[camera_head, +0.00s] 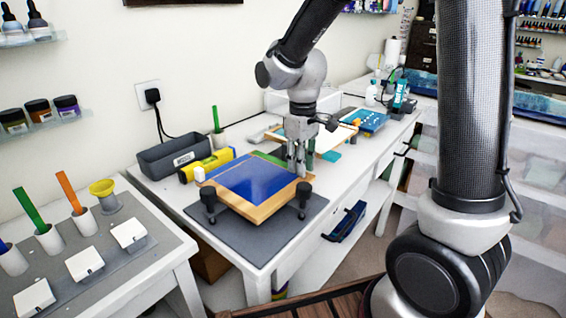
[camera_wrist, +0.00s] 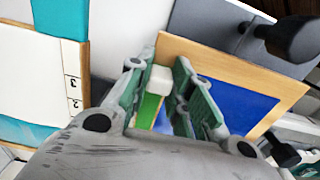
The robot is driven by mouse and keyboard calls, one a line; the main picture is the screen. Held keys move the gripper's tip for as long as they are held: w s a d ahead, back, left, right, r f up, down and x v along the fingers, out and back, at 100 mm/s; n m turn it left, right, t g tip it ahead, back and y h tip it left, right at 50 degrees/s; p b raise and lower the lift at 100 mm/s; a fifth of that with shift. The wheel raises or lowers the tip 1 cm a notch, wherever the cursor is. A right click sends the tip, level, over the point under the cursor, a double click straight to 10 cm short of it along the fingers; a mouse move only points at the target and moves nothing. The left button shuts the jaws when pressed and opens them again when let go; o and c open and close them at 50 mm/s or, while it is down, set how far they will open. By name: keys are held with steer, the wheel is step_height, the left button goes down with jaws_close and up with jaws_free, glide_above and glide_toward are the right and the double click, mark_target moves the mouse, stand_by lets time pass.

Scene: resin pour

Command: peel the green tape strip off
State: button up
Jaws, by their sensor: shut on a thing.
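The green tape strip (camera_head: 268,157) lies along the far edge of a wooden board with a blue face (camera_head: 245,180). In the wrist view the green strip (camera_wrist: 149,108) runs between my fingers, with a white tab (camera_wrist: 159,77) at its end. My gripper (camera_head: 297,168) points down at the board's right end, and its fingers (camera_wrist: 160,80) are shut on the white tab. The fingers hide part of the strip, and I cannot tell how much of it is lifted from the board.
The board rests on a grey mat (camera_head: 250,240) with black knobs (camera_head: 304,194) at its near side. A blue tray (camera_head: 364,121) stands at the back right.

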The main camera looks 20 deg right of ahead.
steer(key=shift+r, duration=0.65)
steer(key=shift+r, duration=0.65)
steer(key=shift+r, duration=3)
steer(key=shift+f, duration=0.1)
